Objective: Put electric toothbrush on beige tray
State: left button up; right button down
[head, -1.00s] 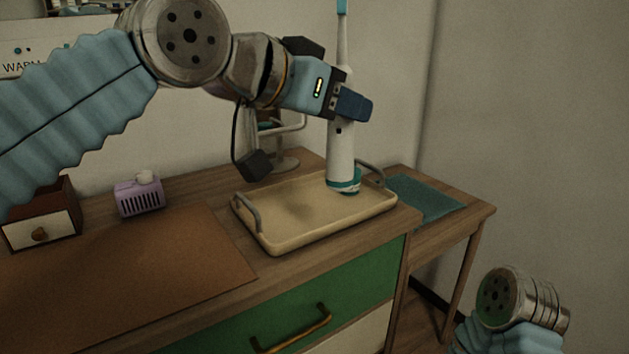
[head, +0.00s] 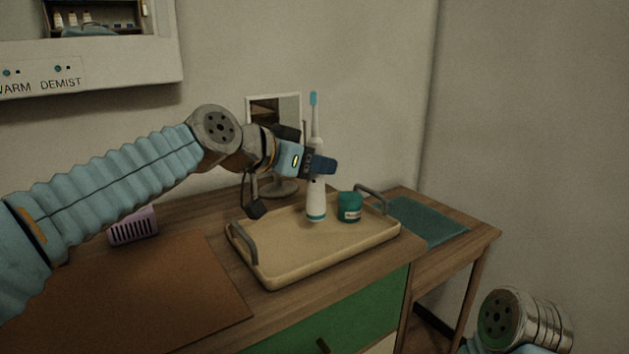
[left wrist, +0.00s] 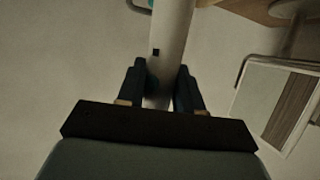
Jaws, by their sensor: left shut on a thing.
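The electric toothbrush (head: 316,204) is white with a teal base ring and a light blue brush head. It is upright over the beige tray (head: 285,268), its base at the tray's back middle; I cannot tell whether it touches the tray floor. My left gripper (head: 322,166) is shut on the toothbrush's handle. In the left wrist view the handle (left wrist: 170,45) runs between the two dark fingers (left wrist: 160,88). The tray has two grey handles and lies on the wooden counter. My right gripper is out of view; only part of my right arm shows at bottom right.
A teal jar (head: 350,206) stands on the tray, just right of the toothbrush. A mirror (head: 274,112) on a round base stands behind. A lilac holder (head: 133,226), a brown mat (head: 150,300) and a teal cloth (head: 428,220) lie around. The tray's front is bare.

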aim_at(314, 179)
pick_arm(q)
jog(key=shift+w+f+b, duration=0.1)
jog(key=shift+f+b, duration=0.2)
jog(key=shift+f, duration=1.3)
jog(key=shift+f, duration=0.2)
jog(key=o, duration=1.1)
jog(key=shift+o, duration=0.2)
jog(key=shift+r, duration=0.2)
jog(key=b+v, duration=0.1)
jog(key=v, duration=1.1)
jog(key=shift+b, duration=0.35)
